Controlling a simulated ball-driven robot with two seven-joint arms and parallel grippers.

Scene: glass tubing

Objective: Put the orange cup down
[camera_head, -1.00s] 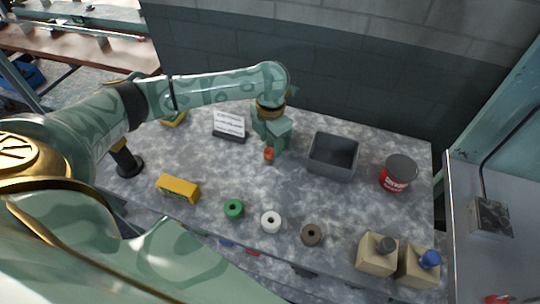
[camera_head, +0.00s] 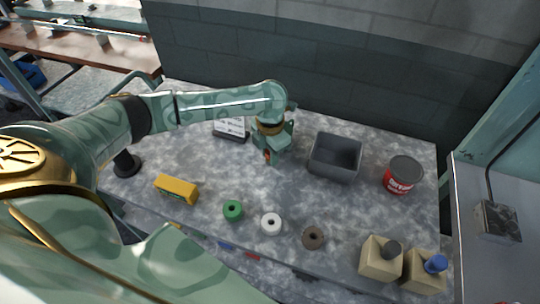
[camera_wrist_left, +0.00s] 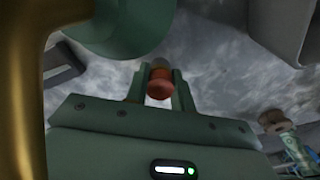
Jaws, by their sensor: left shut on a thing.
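My left gripper (camera_head: 270,158) reaches down over the grey speckled table (camera_head: 215,180), left of the grey bin. It is shut on the small orange cup (camera_head: 267,154), which is mostly hidden by the fingers in the head view. In the left wrist view the orange-red cup (camera_wrist_left: 160,84) sits between the two green fingers of the gripper (camera_wrist_left: 159,88). I cannot tell whether the cup touches the table. My right gripper is not in view.
A grey open bin (camera_head: 335,158) stands right of the gripper, with a red can (camera_head: 402,175) beyond it. A yellow box (camera_head: 176,188), green roll (camera_head: 233,210), white roll (camera_head: 271,223), brown roll (camera_head: 313,237) and two beige containers (camera_head: 380,259) line the front. The table between is clear.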

